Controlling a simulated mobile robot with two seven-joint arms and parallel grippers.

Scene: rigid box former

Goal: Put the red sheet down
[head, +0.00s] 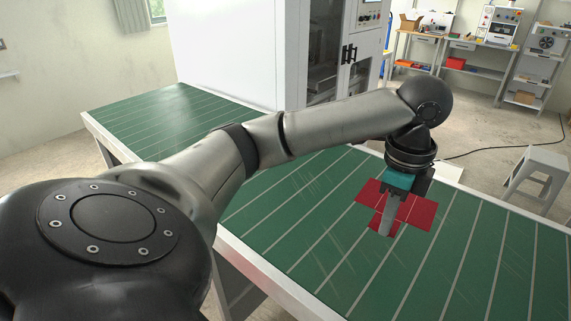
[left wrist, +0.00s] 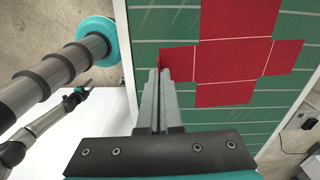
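The red sheet (head: 421,211) is cross-shaped, with pale crease lines that show in the left wrist view (left wrist: 235,60). It lies flat and unfolded beneath my left gripper (head: 388,231), over the green striped table (head: 300,235). It seems to be held above the table top, but its height is hard to judge. In the left wrist view my left gripper's fingers (left wrist: 159,74) are together at the end of the sheet's left flap, shut on it. The fingers hide a bit of that flap.
A large white machine cabinet (head: 235,45) stands behind the table. A grey stool (head: 538,170) stands on the floor to the right. Benches with equipment (head: 450,45) are at the back right. The table around the sheet is clear.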

